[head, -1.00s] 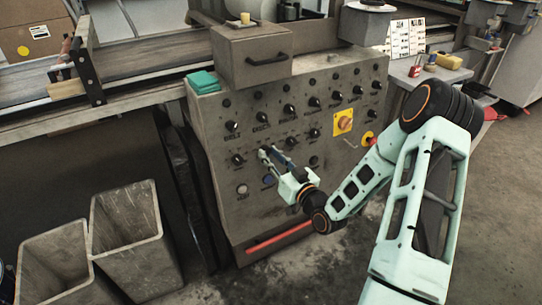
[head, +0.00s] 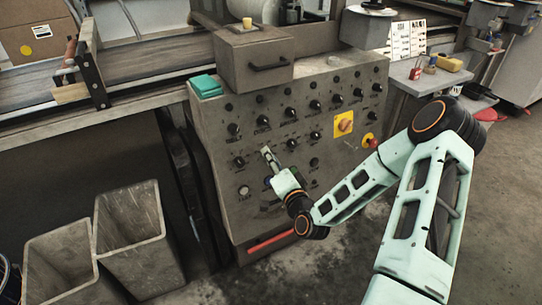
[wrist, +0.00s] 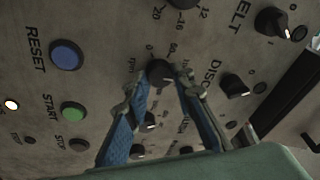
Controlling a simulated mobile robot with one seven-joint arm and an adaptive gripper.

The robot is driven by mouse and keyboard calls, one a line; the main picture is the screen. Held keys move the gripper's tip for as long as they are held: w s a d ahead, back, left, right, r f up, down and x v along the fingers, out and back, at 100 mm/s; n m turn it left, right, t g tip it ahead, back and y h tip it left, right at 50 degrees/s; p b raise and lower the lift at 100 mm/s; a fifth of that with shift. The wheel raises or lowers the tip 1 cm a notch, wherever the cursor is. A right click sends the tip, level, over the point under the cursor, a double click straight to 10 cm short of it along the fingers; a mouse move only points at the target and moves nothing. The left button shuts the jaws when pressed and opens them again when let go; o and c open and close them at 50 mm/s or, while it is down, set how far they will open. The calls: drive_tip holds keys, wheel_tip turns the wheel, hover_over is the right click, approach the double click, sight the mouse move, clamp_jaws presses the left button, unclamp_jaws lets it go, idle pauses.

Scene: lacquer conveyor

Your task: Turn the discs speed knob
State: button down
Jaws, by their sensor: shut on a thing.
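The discs speed knob (wrist: 159,72) is a small black round knob on the grey control panel (head: 325,185), set in a printed number scale beside the word DISC. My gripper (wrist: 161,80) is shut on this knob, with a blue-padded finger on each side. The knob's pointer is hard to make out between the fingertips. In the head view my gripper (head: 267,152) reaches the panel's lower knob row, and its fingers hide the knob.
Another black knob (wrist: 235,86) sits close beside the right finger. The blue RESET button (wrist: 66,55) and green START button (wrist: 73,111) lie to the left. A yellow-plated switch (head: 343,124) is further right. Grey bins (head: 130,235) stand on the floor at left.

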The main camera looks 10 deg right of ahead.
drive_tip(key=m+h+p, duration=0.1)
drive_tip(key=m+p, duration=0.1)
drive_tip(key=m, duration=0.4)
drive_tip(key=shift+r+g, duration=0.1)
drive_tip(key=shift+g, duration=0.3)
drive_tip(key=c, duration=1.6)
unclamp_jaws()
drive_tip(key=s, duration=0.7)
drive_tip(key=shift+s+d+r, duration=0.25)
drive_tip(key=shift+d+r, duration=0.15)
